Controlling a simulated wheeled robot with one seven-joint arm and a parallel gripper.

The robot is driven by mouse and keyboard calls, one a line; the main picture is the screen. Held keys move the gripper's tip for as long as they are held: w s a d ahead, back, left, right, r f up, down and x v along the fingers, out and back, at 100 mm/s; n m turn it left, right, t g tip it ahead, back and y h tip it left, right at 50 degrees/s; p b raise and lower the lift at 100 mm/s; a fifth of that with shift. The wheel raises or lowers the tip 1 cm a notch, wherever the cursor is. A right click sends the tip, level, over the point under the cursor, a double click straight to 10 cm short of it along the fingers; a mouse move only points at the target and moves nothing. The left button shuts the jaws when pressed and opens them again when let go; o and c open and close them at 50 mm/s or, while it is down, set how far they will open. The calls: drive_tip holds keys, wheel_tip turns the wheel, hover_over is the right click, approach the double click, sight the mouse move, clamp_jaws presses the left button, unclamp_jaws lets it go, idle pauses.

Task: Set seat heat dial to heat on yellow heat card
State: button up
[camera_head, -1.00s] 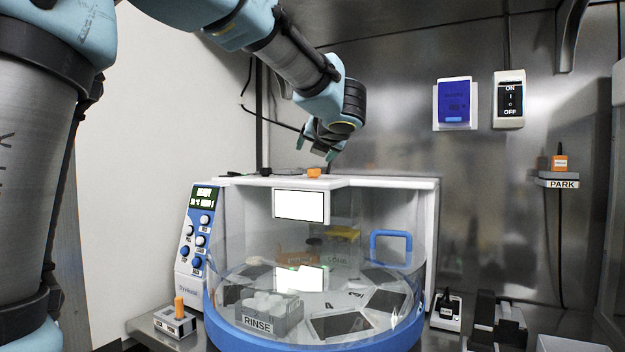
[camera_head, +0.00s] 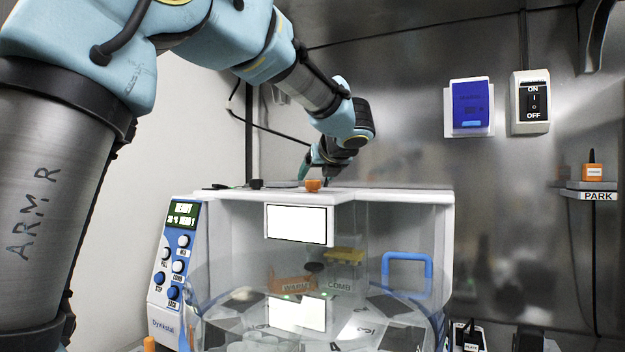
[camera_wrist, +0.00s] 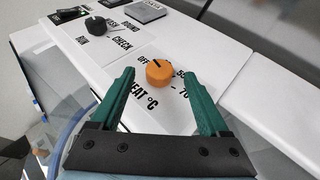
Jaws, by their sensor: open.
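The orange heat dial (camera_wrist: 159,72) sits on the white machine top, with its dark pointer mark towards the OFF label and "HEAT °C" printed beside it. It also shows as a small orange knob in the head view (camera_head: 313,185). My gripper (camera_wrist: 156,71) is open and empty. Its green fingertips lie on either side of the dial in the wrist view; in the head view the gripper (camera_head: 318,168) is just above the dial. I cannot tell whether the fingers touch it. I cannot make out a yellow heat card; a yellow item (camera_head: 344,256) shows inside the machine.
A black selector knob (camera_wrist: 96,25) with RUN and CHECK labels stands farther left on the top. The control panel (camera_head: 174,270) has a lit display reading READY. A blue handle (camera_head: 407,262) is at the right. An ON/OFF switch (camera_head: 533,101) and PARK shelf (camera_head: 592,188) are on the wall.

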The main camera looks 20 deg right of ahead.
drive_tip(key=shift+p+x, duration=0.35)
drive_tip(key=shift+x, duration=2.05)
clamp_jaws()
